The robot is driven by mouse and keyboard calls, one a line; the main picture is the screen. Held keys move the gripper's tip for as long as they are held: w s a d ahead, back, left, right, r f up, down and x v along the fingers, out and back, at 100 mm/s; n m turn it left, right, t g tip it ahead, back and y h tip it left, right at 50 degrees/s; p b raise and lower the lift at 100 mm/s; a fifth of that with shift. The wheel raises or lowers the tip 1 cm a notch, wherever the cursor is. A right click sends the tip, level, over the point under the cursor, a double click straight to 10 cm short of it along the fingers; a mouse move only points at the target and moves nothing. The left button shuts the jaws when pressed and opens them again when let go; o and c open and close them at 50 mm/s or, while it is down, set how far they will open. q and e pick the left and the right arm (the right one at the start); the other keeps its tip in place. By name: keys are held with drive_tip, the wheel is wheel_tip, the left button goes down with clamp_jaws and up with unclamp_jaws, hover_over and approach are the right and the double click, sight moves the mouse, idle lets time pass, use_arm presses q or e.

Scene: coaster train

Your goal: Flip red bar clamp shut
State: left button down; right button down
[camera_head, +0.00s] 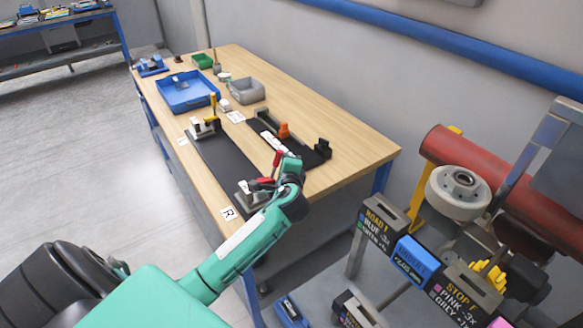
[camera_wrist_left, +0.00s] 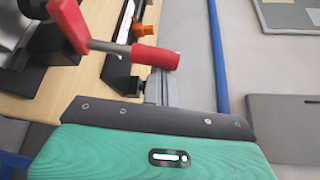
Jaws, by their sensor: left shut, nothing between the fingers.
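The red bar clamp (camera_head: 262,184) sits at the near end of the black strip on the table, with a grey metal base. Its red handle (camera_wrist_left: 110,48) fills the upper left of the left wrist view, one arm tilted and one lying sideways with a thick grip end. My left gripper (camera_wrist_left: 160,88) is shut and empty, close to that grip end, which partly covers its fingers; I cannot tell whether they touch. In the head view my left gripper (camera_head: 279,180) is beside the clamp, its fingertips mostly hidden. My right gripper is not in view.
A second clamp with a yellow handle (camera_head: 213,103) stands at the strip's far end. A black fixture with an orange piece (camera_head: 284,130) lies to the right. A blue tray (camera_head: 186,107) and grey bin (camera_head: 246,97) are farther back. The table's right part is clear.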

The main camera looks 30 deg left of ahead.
use_arm(q)
drive_tip(key=shift+s+a+r+n+t+y+b, duration=0.2)
drive_tip(key=shift+s+n+b, duration=0.3)
drive_tip(key=shift+b, duration=0.35)
drive_tip(key=shift+s+a+f+n+t+y+b, duration=0.15)
drive_tip(key=shift+s+n+t+b, duration=0.2)
drive_tip(key=shift+n+b, duration=0.35)
drive_tip(key=shift+s+a+r+b, duration=0.1)
drive_tip(key=shift+s+r+b, duration=0.15)
drive_tip(key=shift+b, duration=0.1)
